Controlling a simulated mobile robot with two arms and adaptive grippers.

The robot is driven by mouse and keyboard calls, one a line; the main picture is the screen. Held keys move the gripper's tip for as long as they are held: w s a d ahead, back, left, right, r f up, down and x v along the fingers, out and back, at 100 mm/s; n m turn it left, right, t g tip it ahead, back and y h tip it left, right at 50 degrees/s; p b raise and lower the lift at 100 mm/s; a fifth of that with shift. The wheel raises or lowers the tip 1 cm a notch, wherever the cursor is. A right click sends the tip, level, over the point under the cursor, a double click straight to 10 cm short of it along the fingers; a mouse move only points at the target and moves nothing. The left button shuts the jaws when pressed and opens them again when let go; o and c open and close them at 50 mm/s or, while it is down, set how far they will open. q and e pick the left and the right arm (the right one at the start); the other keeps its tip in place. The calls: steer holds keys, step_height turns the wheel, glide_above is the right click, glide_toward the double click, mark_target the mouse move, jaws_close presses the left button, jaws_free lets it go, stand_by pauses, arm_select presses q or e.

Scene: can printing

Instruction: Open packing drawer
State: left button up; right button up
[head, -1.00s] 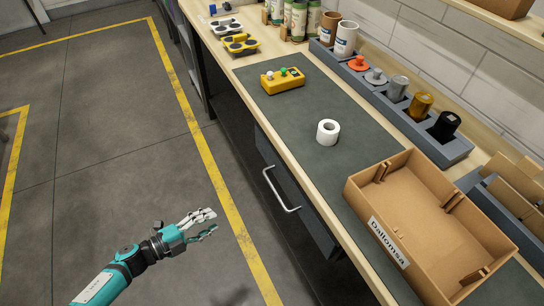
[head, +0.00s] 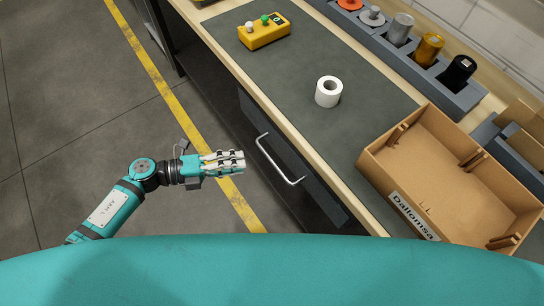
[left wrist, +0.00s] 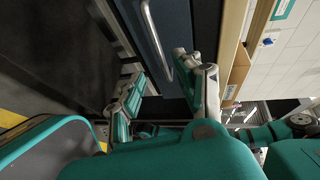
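The packing drawer (head: 316,196) has a dark front under the workbench and looks shut in the head view. Its silver bar handle (head: 268,158) runs along the front; the handle also shows near the top of the left wrist view (left wrist: 156,42). My left gripper (head: 242,161) is to the left of the handle in the head view, apart from it and pointing at it. In the left wrist view its two fingers (left wrist: 170,80) are spread with nothing between them, and the handle lies beyond the gap. My right gripper is not in view.
On the bench's dark mat (head: 290,70) are a white roll (head: 328,92), a yellow button box (head: 263,30) and an open cardboard box (head: 440,165). A grey rack (head: 400,60) of cans stands behind. The floor left of the bench is clear.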

mark_target(272, 160)
arm_select(q)
steer(key=p+x, duration=0.1)
steer(key=x, duration=0.9)
jaws_close()
